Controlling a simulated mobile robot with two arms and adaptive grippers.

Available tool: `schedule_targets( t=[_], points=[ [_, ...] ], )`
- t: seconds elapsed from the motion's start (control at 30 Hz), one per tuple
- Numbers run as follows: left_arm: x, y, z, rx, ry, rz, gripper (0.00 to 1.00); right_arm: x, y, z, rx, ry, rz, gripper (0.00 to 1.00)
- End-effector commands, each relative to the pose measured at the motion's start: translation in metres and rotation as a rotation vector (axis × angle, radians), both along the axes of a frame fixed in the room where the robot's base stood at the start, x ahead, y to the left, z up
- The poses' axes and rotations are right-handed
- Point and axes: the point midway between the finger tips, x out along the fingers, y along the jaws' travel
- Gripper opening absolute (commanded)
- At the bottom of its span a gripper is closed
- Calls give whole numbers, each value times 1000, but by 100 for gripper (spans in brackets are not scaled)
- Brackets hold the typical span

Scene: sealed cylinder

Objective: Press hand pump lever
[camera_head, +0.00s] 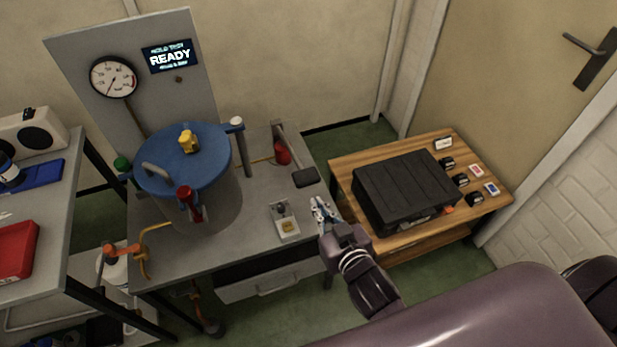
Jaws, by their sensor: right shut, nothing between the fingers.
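What looks like the hand pump has a red body (283,155) near the back right of the grey bench. A grey lever bar (291,148) runs beside it towards a dark pad (305,177) at the bench's right edge. My right gripper (322,210) is shut and empty. It appears just in front of the dark pad in the picture, near the bench's right edge, and apart from it. Its exact height above the bench is hard to tell. My left gripper is not in view.
A cylinder with a blue lid (183,160) stands on the bench (250,225), with a small grey box (285,220) to its right. A panel (135,65) behind carries a gauge and a READY display. A black case (405,188) lies on the wooden table (345,160) at right.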

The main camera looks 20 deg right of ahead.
Motion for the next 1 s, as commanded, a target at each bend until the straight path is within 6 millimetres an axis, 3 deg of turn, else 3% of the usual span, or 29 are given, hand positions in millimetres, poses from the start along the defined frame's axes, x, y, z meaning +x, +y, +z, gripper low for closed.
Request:
schedule_targets(
  t=[0.1, 0.27, 0.67, 0.87, 1.0],
  points=[
    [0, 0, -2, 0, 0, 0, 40, 2, -3, 35, 13, -62, -14, 0],
    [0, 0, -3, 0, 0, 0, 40, 3, -5, 56, 22, -95, -23, 0],
    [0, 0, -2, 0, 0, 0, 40, 5, -5, 58, 22, -99, -23, 0],
    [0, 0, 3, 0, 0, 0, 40, 25, -5, 54, 20, -99, -23, 0],
    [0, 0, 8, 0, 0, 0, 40, 50, -4, 49, 21, -101, -23, 0]
  ],
)
